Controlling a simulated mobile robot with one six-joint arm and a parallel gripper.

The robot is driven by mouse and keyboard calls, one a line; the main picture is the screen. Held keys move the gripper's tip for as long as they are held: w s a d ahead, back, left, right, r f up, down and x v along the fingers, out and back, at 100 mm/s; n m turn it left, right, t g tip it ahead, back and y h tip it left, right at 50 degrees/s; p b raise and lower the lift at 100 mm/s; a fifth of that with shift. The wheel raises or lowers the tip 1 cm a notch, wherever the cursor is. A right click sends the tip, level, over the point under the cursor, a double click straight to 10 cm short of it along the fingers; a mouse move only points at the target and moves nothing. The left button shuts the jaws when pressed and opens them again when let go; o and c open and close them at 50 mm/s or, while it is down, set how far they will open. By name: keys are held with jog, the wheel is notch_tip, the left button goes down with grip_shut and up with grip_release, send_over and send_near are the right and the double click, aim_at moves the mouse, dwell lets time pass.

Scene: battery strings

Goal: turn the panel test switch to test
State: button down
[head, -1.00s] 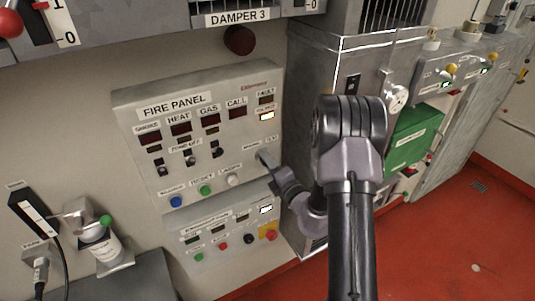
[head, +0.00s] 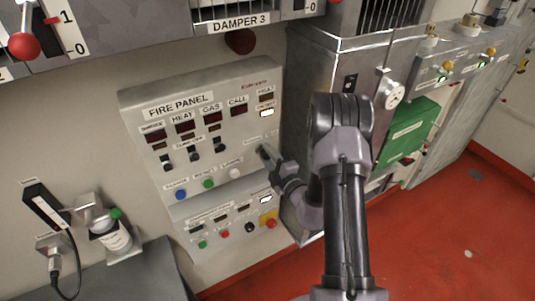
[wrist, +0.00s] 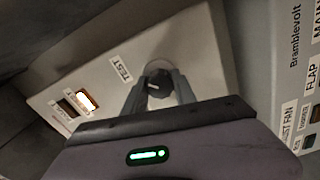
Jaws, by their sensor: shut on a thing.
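The white fire panel (head: 200,97) is on the wall left of centre in the head view. Its test switch is a dark round knob (wrist: 159,84) near the lower right corner, beside a TEST label (wrist: 121,68) in the wrist view. My gripper (wrist: 160,90) is shut on this knob, with one grey finger on each side. In the head view my gripper (head: 264,153) reaches the panel's right edge and hides the knob. A small pale mark shows on the knob, but I cannot tell exactly where it points.
A lower panel (head: 226,224) with coloured buttons sits just below. A grey metal cabinet (head: 318,75) stands close on the right, with a green box (head: 408,133) beyond it. A bracketed canister (head: 112,235) is at lower left. The red floor (head: 440,235) is open at right.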

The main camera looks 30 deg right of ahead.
dwell(0.3)
jog(key=c, duration=1)
grip_release()
jog(key=s, duration=0.5)
jog(key=s+b, duration=0.1)
jog(key=s, duration=1.1)
jog(key=shift+s+d, duration=0.25)
jog(key=shift+w+b, duration=0.1)
jog(key=shift+b, duration=0.25)
